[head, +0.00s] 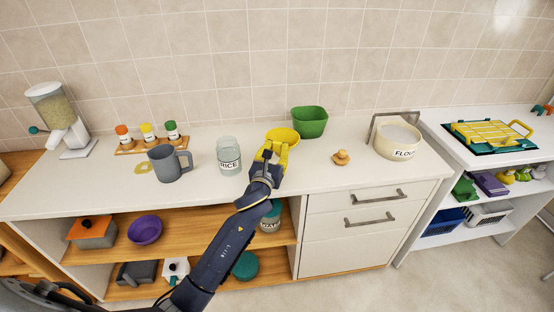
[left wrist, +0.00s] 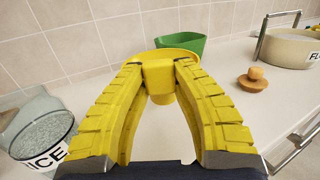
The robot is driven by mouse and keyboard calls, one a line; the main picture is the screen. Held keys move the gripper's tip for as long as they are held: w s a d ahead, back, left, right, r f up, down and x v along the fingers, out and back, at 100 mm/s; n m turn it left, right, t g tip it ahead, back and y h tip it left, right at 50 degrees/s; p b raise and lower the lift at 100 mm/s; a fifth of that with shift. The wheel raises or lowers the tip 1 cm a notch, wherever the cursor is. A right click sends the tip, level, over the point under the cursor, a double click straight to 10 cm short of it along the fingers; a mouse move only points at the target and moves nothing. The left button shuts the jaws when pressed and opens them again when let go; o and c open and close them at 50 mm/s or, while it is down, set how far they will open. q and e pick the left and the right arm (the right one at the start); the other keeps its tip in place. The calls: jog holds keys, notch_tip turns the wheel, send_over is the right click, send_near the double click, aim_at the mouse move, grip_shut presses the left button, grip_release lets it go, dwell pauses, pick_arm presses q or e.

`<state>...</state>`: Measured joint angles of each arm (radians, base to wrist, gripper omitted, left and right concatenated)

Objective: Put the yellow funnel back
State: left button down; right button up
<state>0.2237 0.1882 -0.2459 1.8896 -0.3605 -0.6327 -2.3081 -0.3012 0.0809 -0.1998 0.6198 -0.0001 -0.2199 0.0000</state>
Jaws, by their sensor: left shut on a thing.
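The yellow funnel (head: 284,136) is above the counter in the head view, between the rice jar and the green container. My left gripper (head: 270,154) is shut on it. In the left wrist view, the yellow fingers of my left gripper (left wrist: 160,75) close on the near side of the funnel (left wrist: 160,88). The fingers hide part of the funnel, and I cannot tell whether its lower end touches anything. My right gripper is not in view.
A glass rice jar (head: 228,158) stands left of the funnel, and a green container (head: 309,122) behind right. A grey mug (head: 168,163), a wooden knob-like lid (head: 341,157) and a flour bowl (head: 397,142) are also on the counter (head: 100,185). The front right counter is clear.

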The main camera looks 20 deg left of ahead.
pick_arm(q)
jog(key=shift+f, duration=2.1)
jog(key=shift+f, duration=0.1)
jog(key=c, duration=1.2)
grip_release()
jog(key=shift+o, duration=0.2)
